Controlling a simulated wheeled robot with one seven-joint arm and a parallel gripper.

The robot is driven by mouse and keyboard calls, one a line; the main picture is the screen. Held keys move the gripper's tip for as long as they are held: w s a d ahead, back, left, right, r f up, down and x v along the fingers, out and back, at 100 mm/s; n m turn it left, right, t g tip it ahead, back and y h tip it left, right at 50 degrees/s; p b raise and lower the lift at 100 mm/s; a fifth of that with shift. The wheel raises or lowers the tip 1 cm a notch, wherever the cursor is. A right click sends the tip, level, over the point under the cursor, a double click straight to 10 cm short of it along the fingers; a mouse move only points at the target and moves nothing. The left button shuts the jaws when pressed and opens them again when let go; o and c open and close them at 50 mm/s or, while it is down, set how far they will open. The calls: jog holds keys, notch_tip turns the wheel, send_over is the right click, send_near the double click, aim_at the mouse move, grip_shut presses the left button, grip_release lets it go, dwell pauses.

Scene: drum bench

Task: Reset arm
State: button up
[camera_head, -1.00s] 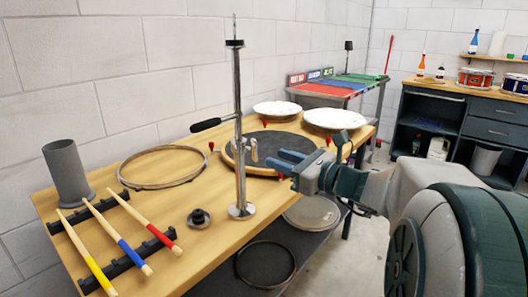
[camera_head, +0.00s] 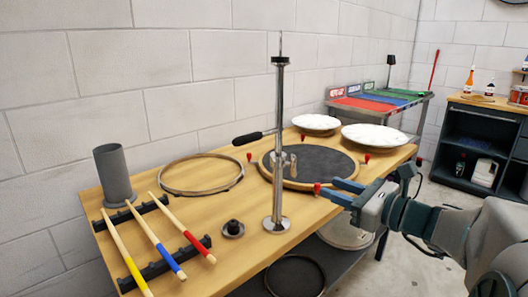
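My gripper (camera_head: 340,191) is at the right front edge of the wooden bench, its two blue fingers pointing left. The fingers look spread apart with nothing visible between them. They are to the right of the upright metal stand (camera_head: 278,150) and close to the front rim of the dark round drum pad (camera_head: 315,163). A red-topped fitting on the pad's rim lies right beside the fingertips; I cannot tell whether they touch.
The wooden bench (camera_head: 205,208) holds a hoop (camera_head: 201,191), a grey cylinder (camera_head: 114,174), a black rack with coloured sticks (camera_head: 158,237), a small black knob piece (camera_head: 233,228) and white drumheads (camera_head: 375,137). A shelf below holds rings. A dark cabinet (camera_head: 470,155) stands at right.

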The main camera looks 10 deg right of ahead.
jog(key=s+a+f+n+g+h+p, duration=0.1)
jog(key=s+a+n+g+h+p, duration=0.1)
jog(key=s+a+n+g+p, duration=0.85)
jog(key=s+d+r+n+h+p, duration=0.2)
jog(key=s+n+h+p, duration=0.3)
jog(key=n, duration=1.1)
jog(key=d+h+p, duration=0.1)
jog(key=h+p, duration=0.2)
jog(key=shift+s+d+r+h, duration=0.15)
jog(key=shift+d+r+h, duration=0.05)
jog(key=shift+d+h, duration=0.2)
jog(key=shift+a+n+g, duration=0.25)
